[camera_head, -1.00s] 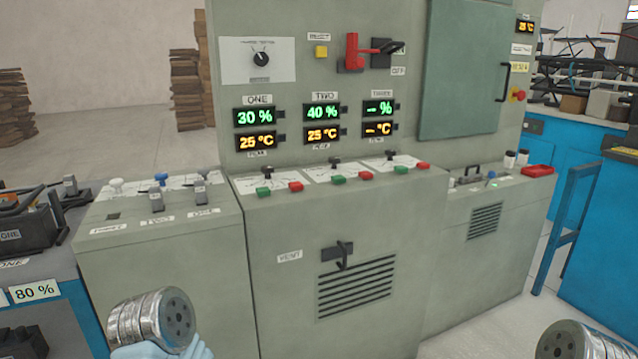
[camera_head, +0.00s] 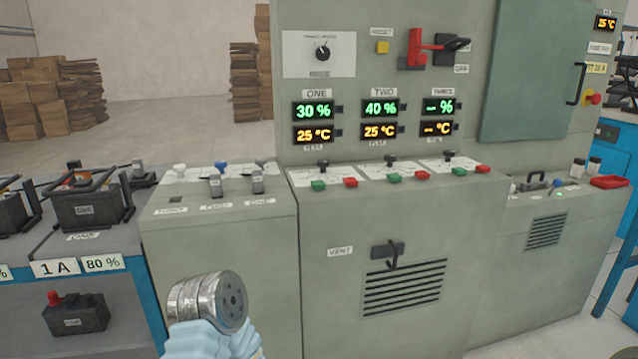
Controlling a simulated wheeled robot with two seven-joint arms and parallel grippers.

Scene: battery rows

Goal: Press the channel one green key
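The channel one green key (camera_head: 318,185) sits on the sloped front ledge of the grey cabinet, below the column of displays labelled ONE, with a red key (camera_head: 350,182) to its right. The ONE displays (camera_head: 314,110) read 30 % in green and 25 °C in orange. Further green keys for channel two (camera_head: 395,177) and channel three (camera_head: 459,171) lie to the right. At the bottom left I see a round silver part of my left arm (camera_head: 208,300) with a pale blue section; its fingertips do not show. My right gripper is not in view.
A lower grey console (camera_head: 222,235) with white and blue knobs and levers stands left of the cabinet. A blue bench (camera_head: 100,285) with batteries (camera_head: 88,205) is further left. A vent handle (camera_head: 388,252) projects from the cabinet front. A red lever (camera_head: 416,48) sticks out above.

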